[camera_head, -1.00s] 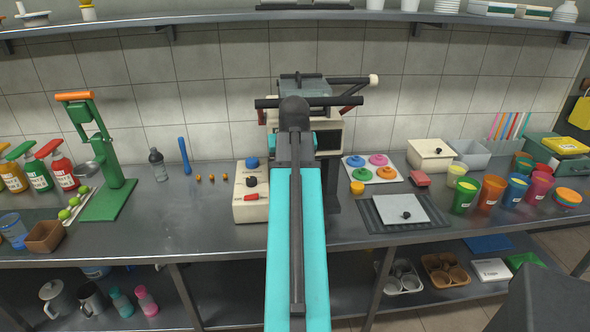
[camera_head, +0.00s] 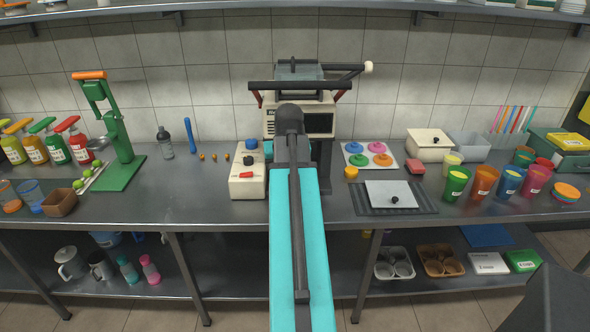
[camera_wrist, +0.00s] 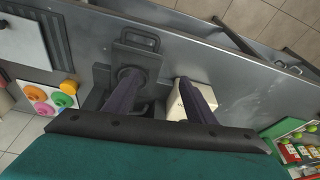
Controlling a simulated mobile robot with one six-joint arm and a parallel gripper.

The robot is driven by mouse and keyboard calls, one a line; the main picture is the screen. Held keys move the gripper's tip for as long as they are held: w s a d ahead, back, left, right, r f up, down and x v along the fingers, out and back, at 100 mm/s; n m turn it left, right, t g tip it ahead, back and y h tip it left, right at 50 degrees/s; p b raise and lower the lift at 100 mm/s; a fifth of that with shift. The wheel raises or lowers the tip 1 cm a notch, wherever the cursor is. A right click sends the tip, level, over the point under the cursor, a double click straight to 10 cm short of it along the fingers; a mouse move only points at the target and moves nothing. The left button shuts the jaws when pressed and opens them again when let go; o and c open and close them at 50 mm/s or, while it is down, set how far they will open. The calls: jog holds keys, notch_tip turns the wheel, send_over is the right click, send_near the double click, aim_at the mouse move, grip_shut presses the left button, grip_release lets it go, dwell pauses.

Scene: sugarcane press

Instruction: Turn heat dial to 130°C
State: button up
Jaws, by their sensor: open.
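A cream control box (camera_head: 240,186) stands on the steel counter, left of my arm in the head view. It has a blue knob (camera_head: 252,144), a black knob (camera_head: 248,160) and a red switch (camera_head: 246,175). Which knob is the heat dial, and any temperature marks, I cannot read. In the wrist view the box (camera_wrist: 197,96) is partly hidden behind one finger. My gripper (camera_wrist: 156,78) is open and empty, its fingers apart above the counter. The head view does not show the fingers clearly, as my arm covers that area.
A press machine (camera_head: 318,122) with dark bars stands behind my arm. Left are a green hand press (camera_head: 122,172), a bottle (camera_head: 165,145) and small orange balls. Counter left of the box is mostly clear.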

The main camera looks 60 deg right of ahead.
jog(key=w+a+f+n+g+y, duration=0.2)
jog(key=w+a+f+n, duration=0.1)
jog(key=a+f, duration=1.1)
jog(key=w+a+f+n+g+y, duration=0.15)
jog(key=w+a+f, duration=0.25)
jog(key=a+f, duration=1.05)
jog(key=s+a+f+n+g, duration=0.3)
jog(key=s+a+f, duration=0.5)
jog(key=a+f, duration=0.5)
jog(key=s+a+f+n+g, duration=0.1)
jog(key=s+a+f, duration=0.3)
jog(key=s, duration=0.3)
jog(key=s+a+f+n+h, duration=0.1)
jog(key=s+a+f, duration=0.3)
jog(key=s+f, duration=0.2)
jog(key=shift+s+a+g, duration=0.2)
jog(key=shift+s+g, duration=0.15)
jog(key=shift+s, duration=0.6)
jog(key=shift+c, duration=0.4)
jog(key=c, duration=0.3)
jog(key=shift+w, duration=0.15)
jog(key=shift+c, duration=0.5)
